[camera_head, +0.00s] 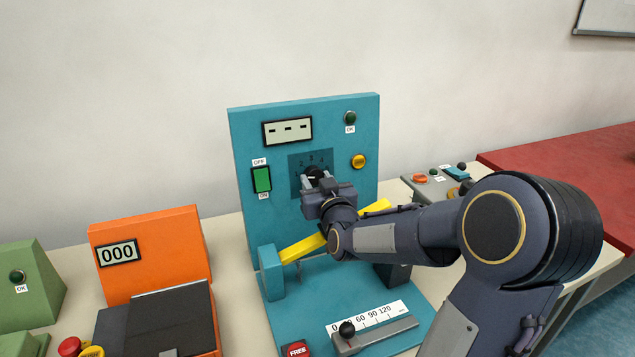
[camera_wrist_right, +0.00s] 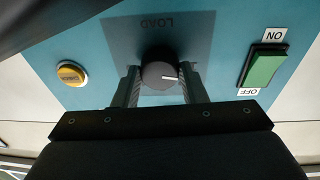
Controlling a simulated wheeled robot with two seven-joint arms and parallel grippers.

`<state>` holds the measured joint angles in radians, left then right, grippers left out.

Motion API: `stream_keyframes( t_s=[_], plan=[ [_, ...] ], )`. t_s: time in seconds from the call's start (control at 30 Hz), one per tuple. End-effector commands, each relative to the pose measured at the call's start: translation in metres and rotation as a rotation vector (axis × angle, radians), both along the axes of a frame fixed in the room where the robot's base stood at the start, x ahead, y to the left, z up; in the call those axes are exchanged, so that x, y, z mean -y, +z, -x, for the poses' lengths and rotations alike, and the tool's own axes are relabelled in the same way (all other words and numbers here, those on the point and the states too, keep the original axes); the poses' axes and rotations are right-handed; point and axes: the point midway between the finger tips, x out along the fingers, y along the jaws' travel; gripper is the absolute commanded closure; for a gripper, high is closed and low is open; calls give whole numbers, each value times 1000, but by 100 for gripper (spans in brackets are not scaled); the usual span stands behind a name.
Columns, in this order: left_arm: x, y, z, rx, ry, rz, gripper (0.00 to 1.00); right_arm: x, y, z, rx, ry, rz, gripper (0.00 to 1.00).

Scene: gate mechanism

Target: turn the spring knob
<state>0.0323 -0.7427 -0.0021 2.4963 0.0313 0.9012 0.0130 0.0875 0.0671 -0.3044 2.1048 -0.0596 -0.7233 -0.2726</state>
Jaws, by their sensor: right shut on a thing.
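The spring knob (camera_wrist_right: 159,75) is a round dark knob with a white pointer line, on a darker panel patch marked LOAD in the right wrist view. In the head view the knob (camera_head: 313,174) shows as a dark disc on the upright blue panel (camera_head: 245,135), partly hidden by my gripper. My right gripper (camera_head: 318,183) reaches the panel from the front. In the right wrist view the fingers of my right gripper (camera_wrist_right: 160,86) stand on both sides of the knob and are shut on it. My left gripper is not in view.
A green ON/OFF switch (camera_head: 262,179) and a yellow button (camera_head: 358,161) flank the knob. A yellow bar (camera_head: 304,247) crosses below, behind my arm. A slider with a scale (camera_head: 367,319) lies on the blue base. An orange device (camera_head: 150,245) stands at left.

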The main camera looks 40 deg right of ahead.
Motion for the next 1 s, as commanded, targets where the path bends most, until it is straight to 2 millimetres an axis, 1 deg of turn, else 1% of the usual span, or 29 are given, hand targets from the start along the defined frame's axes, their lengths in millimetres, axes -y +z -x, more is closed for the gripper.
stream_keyframes(
  t_s=[0.17, 0.37, 0.6, 1.0],
  plan=[
    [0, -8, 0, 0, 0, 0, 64, -1, -2, 0, 21, -8, -64, 85],
    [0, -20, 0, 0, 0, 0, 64, -1, -2, 0, 65, -28, -199, 85],
    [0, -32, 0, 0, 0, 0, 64, -1, -1, 0, 131, -60, -411, 85],
    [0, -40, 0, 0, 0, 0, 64, -2, 1, -1, 244, -114, -772, 85]
  ],
)
